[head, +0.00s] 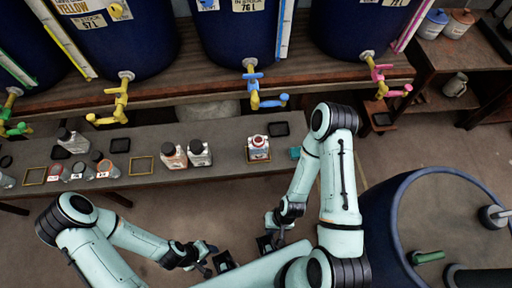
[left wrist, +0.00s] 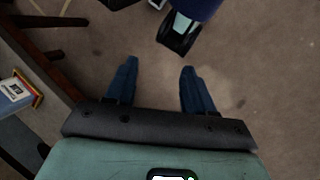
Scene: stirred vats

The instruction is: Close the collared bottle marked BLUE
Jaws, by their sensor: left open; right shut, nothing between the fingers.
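A bottle (head: 258,154) with a white and red top stands in a yellow frame on the low bench; I cannot read its label. A white-labelled container with some blue (left wrist: 14,90) shows by a yellow frame at the left edge of the left wrist view. Whether any bottle is marked BLUE is too small to tell. My left gripper (head: 207,260) is open and empty, in front of the bench and away from the bottles; its two fingers also show in the left wrist view (left wrist: 160,85). My right gripper (head: 274,224) is shut and empty, in front of the framed bottle.
Two bottles (head: 174,156) (head: 200,154) stand left of the framed one. A dark-capped bottle (head: 72,141), several small jars (head: 106,169) and empty frames (head: 141,166) occupy the bench's left. Large vats (head: 240,35) with coloured taps (head: 254,90) stand behind. A blue tub (head: 400,205) stands right.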

